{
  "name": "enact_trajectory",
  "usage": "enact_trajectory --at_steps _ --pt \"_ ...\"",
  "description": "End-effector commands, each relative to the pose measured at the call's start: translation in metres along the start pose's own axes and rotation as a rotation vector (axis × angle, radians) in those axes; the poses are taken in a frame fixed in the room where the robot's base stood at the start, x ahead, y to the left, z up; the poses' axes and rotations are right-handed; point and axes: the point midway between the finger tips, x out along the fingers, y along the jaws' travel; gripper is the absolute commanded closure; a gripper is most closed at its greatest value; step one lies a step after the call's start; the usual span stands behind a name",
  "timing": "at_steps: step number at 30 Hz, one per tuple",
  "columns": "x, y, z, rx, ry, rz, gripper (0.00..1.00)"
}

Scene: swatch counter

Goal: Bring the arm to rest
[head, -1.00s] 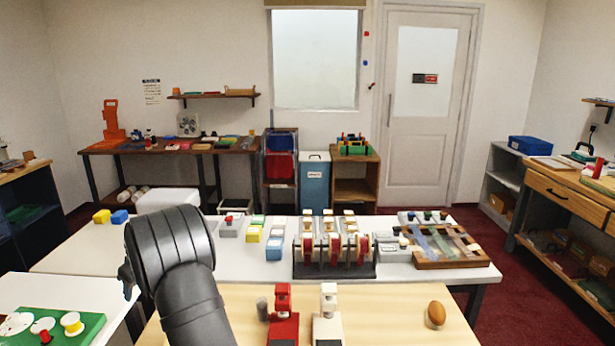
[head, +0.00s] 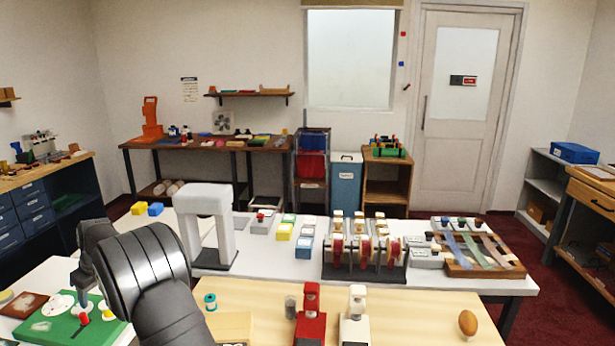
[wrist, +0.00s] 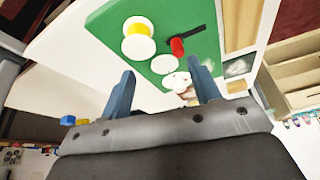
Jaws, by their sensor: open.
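My gripper (wrist: 161,66) is open, with two blue-grey fingers well apart and nothing between them in the wrist view. Beyond the fingertips lies a green board (wrist: 103,22) holding a yellow-and-white spool (wrist: 139,40), a small red piece (wrist: 177,47) and white discs (wrist: 164,65). In the head view my arm reaches to the left, its end over the side table with the green board (head: 50,331).
A white arch (head: 208,200) stands on the white table just right of my arm. A red device (head: 311,325), a white device (head: 355,325) and a brown egg (head: 467,322) are on the near wooden table. A teal spool (head: 210,301) stands close to my arm.

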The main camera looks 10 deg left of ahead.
Motion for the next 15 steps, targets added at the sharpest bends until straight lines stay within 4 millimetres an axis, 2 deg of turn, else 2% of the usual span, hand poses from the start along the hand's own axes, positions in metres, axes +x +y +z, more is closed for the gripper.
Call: enact_trajectory --at_steps 1,9,14,15 --pt "0.001 -0.01 -0.006 -0.01 0.001 -0.003 0.43" --pt "0.005 -0.057 -0.032 -0.045 0.002 -0.018 0.43" --pt "0.007 -0.082 -0.044 -0.063 0.003 -0.024 0.43" --pt "0.012 -0.086 -0.046 -0.064 0.001 -0.025 0.43"
